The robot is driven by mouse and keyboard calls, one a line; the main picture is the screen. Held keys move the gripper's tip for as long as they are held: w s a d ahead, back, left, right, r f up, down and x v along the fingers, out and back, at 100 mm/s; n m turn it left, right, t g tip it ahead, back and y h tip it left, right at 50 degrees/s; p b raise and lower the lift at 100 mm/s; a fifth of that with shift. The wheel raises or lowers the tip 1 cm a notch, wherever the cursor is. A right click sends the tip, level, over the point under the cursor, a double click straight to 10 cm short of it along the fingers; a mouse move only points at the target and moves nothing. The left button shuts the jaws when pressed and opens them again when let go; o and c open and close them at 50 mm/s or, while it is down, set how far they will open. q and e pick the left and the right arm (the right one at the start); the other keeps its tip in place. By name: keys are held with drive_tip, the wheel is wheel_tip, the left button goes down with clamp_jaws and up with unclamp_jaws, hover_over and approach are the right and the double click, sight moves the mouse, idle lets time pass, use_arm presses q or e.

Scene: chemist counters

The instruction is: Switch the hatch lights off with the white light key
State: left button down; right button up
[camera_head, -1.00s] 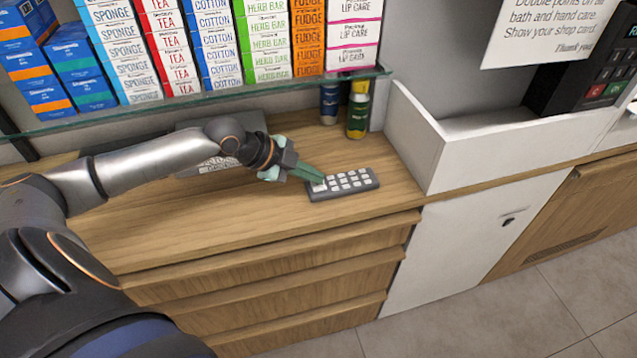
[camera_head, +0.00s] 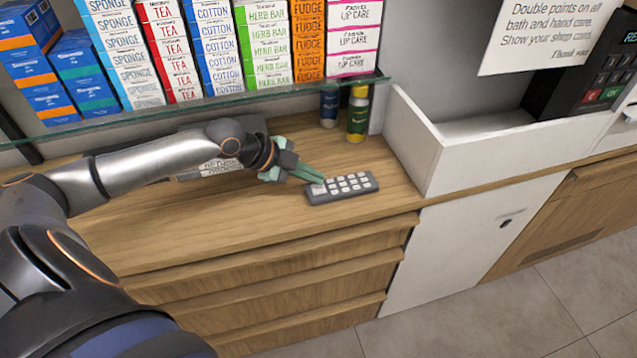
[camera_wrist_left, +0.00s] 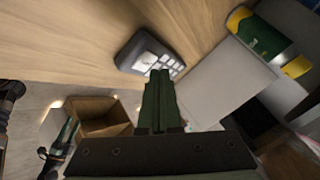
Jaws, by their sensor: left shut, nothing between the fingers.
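A dark grey key panel (camera_head: 352,192) with white keys in rows lies on the wooden counter. It also shows in the left wrist view (camera_wrist_left: 128,50). My left gripper (camera_head: 322,180) is shut and empty, with its green fingertips at the panel's left end. In the left wrist view the closed fingers (camera_wrist_left: 158,76) point at the panel's keys and partly cover them. A larger white key (camera_wrist_left: 144,63) shows just beside the fingertips. I cannot tell whether the tips touch a key.
A glass shelf (camera_head: 220,102) with stacked boxes hangs above the counter (camera_head: 200,230). A green bottle with a yellow cap (camera_head: 357,115) and a dark blue bottle (camera_head: 329,105) stand behind the panel. A white-walled recess (camera_head: 480,150) is to the right.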

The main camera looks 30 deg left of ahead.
sight(313, 189)
use_arm(q)
wheel_tip(313, 189, up, 4)
drive_tip(key=p, duration=0.4)
drive_tip(key=shift+r, duration=1)
idle(0.8)
